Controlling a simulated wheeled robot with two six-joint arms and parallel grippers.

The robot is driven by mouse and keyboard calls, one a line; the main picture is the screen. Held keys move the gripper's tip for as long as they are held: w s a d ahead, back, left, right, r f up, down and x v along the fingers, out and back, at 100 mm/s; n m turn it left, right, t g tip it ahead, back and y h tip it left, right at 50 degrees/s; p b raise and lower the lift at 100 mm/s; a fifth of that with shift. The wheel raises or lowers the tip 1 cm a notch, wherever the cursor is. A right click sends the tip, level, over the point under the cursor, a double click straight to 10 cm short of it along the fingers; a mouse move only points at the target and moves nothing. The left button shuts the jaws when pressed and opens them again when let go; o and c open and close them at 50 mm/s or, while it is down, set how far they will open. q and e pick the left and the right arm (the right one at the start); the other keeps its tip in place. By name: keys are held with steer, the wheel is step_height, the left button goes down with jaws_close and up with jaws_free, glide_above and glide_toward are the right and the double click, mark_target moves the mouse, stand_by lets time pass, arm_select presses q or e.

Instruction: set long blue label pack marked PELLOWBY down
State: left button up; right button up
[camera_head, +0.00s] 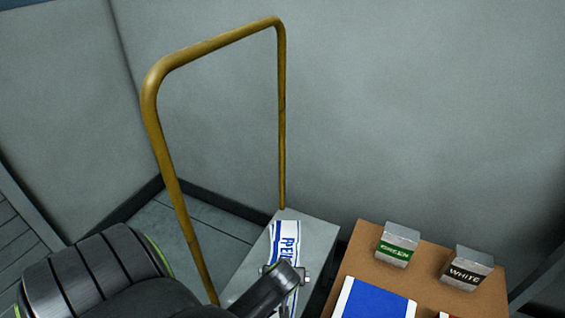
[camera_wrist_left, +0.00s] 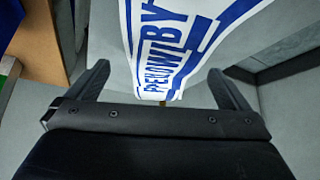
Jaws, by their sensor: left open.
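The long blue and white label pack marked PELLOWBY (camera_head: 287,240) lies on the grey top of the trolley (camera_head: 319,232), its near part hidden behind my left gripper. In the left wrist view the pack (camera_wrist_left: 185,38) shows its blue lettering and reaches in between the fingers. My left gripper (camera_head: 286,274) is over the near part of the pack. In the left wrist view its fingers (camera_wrist_left: 159,78) stand wide open on either side of the pack, with a gap on each side. My right gripper is not in view.
A bent yellow handle (camera_head: 282,110) rises from the trolley. To the right, a brown board (camera_head: 350,262) carries a green-labelled block (camera_head: 397,245), a block marked WHITE (camera_head: 466,270) and a blue panel (camera_head: 375,302). Grey walls stand behind.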

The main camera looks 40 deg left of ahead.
arm_select(q)
steer(key=shift+x, duration=0.85)
steer(key=b+x, duration=0.1)
steer(key=x, duration=0.2)
steer(key=shift+a, duration=0.25)
steer(key=shift+w+a+f+b, duration=0.2)
steer(key=shift+w+f+b, duration=0.1)
steer(key=shift+f, duration=0.2)
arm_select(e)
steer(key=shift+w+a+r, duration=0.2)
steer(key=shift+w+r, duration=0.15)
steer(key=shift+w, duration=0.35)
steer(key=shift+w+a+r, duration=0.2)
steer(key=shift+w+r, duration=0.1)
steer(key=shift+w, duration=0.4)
arm_select(q)
steer(key=shift+c, duration=0.4)
steer(key=c, duration=1)
steer(key=shift+r, duration=0.1)
steer(key=shift+c, duration=1.3)
